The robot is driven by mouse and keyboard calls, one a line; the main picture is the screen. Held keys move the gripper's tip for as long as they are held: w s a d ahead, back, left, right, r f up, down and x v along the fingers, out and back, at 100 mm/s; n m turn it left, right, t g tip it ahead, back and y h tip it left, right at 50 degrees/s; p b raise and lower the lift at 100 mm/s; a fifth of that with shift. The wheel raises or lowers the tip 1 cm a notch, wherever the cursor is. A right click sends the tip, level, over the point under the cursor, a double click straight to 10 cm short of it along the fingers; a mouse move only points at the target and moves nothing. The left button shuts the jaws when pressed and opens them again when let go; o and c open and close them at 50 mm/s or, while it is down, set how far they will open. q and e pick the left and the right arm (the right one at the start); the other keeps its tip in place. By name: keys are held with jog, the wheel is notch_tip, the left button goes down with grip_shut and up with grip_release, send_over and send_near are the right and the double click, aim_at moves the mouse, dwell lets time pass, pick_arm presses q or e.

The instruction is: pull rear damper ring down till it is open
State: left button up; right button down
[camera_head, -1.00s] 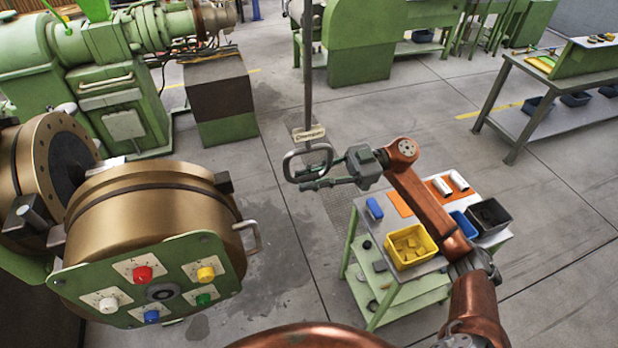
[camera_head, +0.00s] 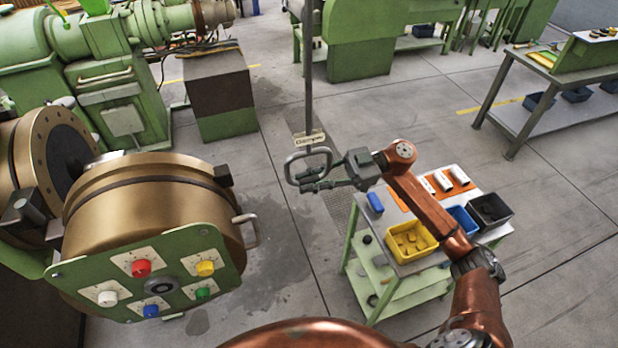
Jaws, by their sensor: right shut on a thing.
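The rear damper ring (camera_head: 287,167) is a grey rounded metal loop. It hangs at the lower end of a long vertical rod (camera_head: 308,75), under a small cream label plate (camera_head: 308,139). My right gripper (camera_head: 312,182) reaches in from the right and is shut on the lower part of the ring. The fingers partly cover the ring there. My left gripper is not in view.
A bronze drum (camera_head: 150,205) with a green panel of coloured knobs (camera_head: 185,240) stands at the left. A green trolley with a yellow bin (camera_head: 410,241) stands below my right arm. The floor between drum and trolley is clear.

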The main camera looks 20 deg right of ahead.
jog(key=c, duration=1.8)
grip_release()
jog(key=shift+f, duration=0.25)
jog(key=d, duration=1.2)
jog(key=shift+w, duration=0.2)
